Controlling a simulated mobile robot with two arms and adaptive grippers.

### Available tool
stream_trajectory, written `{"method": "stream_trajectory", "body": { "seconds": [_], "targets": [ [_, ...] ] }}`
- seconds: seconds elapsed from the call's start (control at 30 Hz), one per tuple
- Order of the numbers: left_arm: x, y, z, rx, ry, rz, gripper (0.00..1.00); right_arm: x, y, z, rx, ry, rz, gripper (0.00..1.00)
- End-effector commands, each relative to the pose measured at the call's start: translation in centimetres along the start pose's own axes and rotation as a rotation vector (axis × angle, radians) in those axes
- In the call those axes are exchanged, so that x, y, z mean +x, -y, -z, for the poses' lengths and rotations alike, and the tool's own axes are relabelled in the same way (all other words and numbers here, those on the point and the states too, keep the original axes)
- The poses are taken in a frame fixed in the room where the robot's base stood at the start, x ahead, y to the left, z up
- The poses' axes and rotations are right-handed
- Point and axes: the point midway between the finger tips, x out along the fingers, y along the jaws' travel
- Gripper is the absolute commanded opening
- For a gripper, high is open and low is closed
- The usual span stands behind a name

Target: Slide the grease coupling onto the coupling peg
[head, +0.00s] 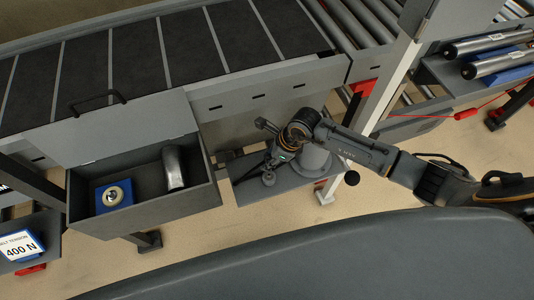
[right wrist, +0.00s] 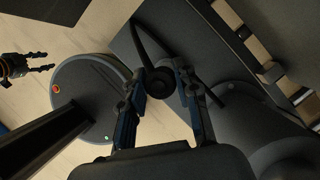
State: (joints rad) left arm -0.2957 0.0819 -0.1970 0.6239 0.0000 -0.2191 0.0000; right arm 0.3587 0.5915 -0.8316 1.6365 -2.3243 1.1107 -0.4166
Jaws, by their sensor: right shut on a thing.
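My right gripper (head: 268,160) is over the low grey shelf beside the motor-like grey housing. In the right wrist view, its two fingers (right wrist: 162,95) are closed on a small dark round piece (right wrist: 160,82), which looks like the grease coupling. A dark hose (right wrist: 146,42) curves up from near this piece. A small dark knob (head: 268,179) stands on the shelf just below the gripper in the head view; I cannot tell whether it is the coupling peg. My left gripper (right wrist: 42,62) shows at the left of the right wrist view, its fingers apart and empty.
An open grey drawer (head: 143,219) at left holds a blue block (head: 99,192) with a ring and a metal cylinder (head: 173,167). The grey housing (head: 316,162) stands close right of the gripper. A white post (head: 382,85) rises further right. The conveyor side (head: 250,85) lies behind.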

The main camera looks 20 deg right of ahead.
Motion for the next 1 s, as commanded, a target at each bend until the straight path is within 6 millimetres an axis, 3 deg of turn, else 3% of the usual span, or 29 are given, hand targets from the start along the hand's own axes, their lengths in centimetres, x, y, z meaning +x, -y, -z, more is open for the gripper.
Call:
{"method": "stream_trajectory", "body": {
  "seconds": [0.2, 0.47, 0.7, 1.0],
  "targets": [
    [-0.1, -0.3, -1.5, 0.001, 0.024, -0.003, 0.40, -0.1, 0.0, -0.1, 0.003, 0.001, 0.001, 0.08],
    [0.5, -0.3, -1.2, 0.004, 0.019, -0.004, 0.40, 0.1, 0.0, 0.0, -0.008, 0.008, -0.005, 0.08],
    [2.0, -0.4, -0.3, 0.003, 0.002, -0.005, 0.40, 1.8, 0.0, 0.6, -0.007, 0.008, -0.005, 0.08],
    [4.5, -0.5, -0.6, 0.003, 0.003, -0.005, 0.40, 4.5, 0.0, 1.7, -0.008, 0.008, -0.005, 0.08]
  ]
}}
